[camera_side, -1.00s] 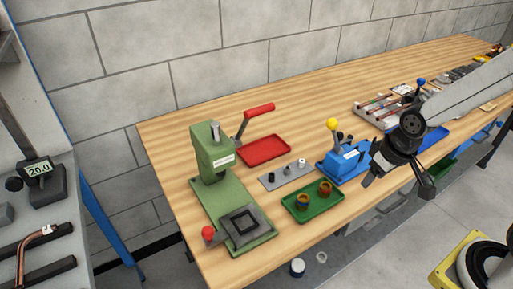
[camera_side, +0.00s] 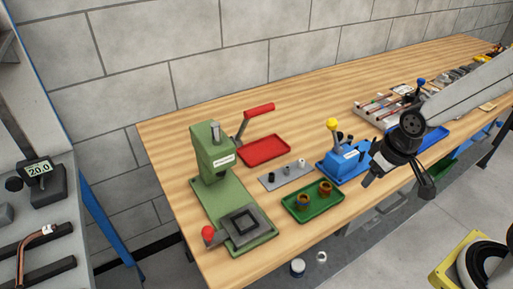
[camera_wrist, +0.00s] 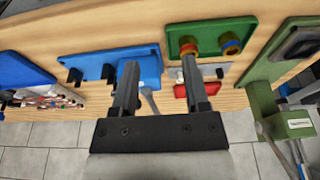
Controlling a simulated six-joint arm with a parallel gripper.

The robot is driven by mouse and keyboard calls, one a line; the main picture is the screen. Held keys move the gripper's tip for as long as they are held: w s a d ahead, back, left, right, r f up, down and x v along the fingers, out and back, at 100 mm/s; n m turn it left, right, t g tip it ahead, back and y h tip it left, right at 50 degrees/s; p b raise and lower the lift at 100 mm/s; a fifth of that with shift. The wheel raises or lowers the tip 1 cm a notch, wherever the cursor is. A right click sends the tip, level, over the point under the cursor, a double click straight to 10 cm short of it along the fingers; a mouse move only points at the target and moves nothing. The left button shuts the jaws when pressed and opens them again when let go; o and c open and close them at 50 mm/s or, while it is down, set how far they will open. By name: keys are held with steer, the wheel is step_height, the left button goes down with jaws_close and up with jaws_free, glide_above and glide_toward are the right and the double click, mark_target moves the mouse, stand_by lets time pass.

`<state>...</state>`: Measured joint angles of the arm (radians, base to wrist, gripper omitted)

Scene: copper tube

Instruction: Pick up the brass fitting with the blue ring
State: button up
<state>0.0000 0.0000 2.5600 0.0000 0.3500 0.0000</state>
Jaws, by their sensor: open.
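Two short brass fittings stand in a green tray (camera_side: 312,207) on the wooden bench. In the wrist view, the brass fitting with the blue ring (camera_wrist: 230,46) is the right one in the green tray (camera_wrist: 210,27). The other brass fitting (camera_wrist: 188,46) has a reddish ring. In the side view, the blue-ringed fitting (camera_side: 303,201) appears to be the left one, nearer the press, and the other fitting (camera_side: 325,188) is to its right. My gripper (camera_side: 368,181) is open and empty, right of the tray and apart from both fittings. Its fingers also show in the wrist view (camera_wrist: 160,64).
A green press (camera_side: 213,165) with a red handle stands left of the tray. A red tray (camera_side: 264,150) and a grey plate with small parts (camera_side: 284,176) lie behind.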

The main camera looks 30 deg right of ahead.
steer(key=o, duration=0.4)
steer(key=shift+c, duration=0.2)
